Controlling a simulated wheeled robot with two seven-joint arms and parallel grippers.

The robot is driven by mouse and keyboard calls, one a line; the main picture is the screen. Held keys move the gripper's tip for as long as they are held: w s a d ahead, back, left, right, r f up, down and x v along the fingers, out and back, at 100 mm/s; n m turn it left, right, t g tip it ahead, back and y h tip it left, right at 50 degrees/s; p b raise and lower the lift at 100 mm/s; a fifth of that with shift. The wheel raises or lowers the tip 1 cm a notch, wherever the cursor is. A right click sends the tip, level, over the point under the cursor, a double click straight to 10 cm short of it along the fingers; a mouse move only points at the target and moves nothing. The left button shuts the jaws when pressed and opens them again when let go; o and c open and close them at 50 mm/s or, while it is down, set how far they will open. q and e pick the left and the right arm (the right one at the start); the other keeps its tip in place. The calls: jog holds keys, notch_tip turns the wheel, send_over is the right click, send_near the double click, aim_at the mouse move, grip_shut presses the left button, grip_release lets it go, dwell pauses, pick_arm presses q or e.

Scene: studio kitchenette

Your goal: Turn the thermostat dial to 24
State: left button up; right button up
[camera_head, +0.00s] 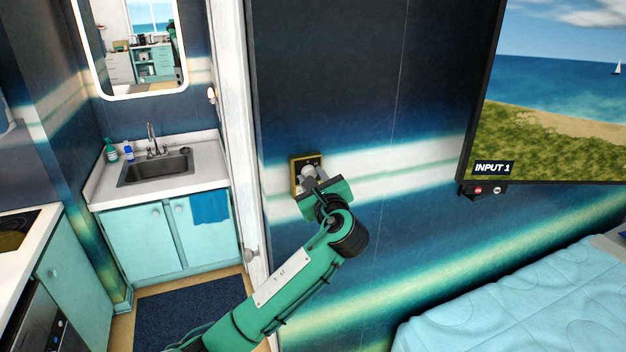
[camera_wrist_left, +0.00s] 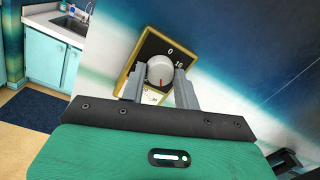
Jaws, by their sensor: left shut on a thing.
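The thermostat (camera_head: 296,172) is a black plate with a yellow-gold frame on the dark blue and white wall. It also shows in the left wrist view (camera_wrist_left: 146,50), with the markings 0 and 16 readable and a white label partly covered at its lower left. Its round white dial (camera_wrist_left: 160,70) carries a red pointer that points down in that view. My left gripper (camera_head: 311,180) reaches the thermostat from below. In the wrist view its two grey fingers (camera_wrist_left: 158,88) stand on either side of the dial, shut on it. My right gripper is not in view.
A screen (camera_head: 560,95) reading INPUT 1 hangs on the wall at the right, above a light-blue bed (camera_head: 530,300). A white door frame (camera_head: 238,130) stands left of the thermostat. Beyond it are a sink (camera_head: 155,167) and teal cabinets (camera_head: 135,235).

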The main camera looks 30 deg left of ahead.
pick_arm(q)
jog(key=m+g, duration=0.1)
jog(key=m, duration=1.8)
jog(key=shift+m, duration=0.4)
dwell(0.5)
jog(key=o, duration=1)
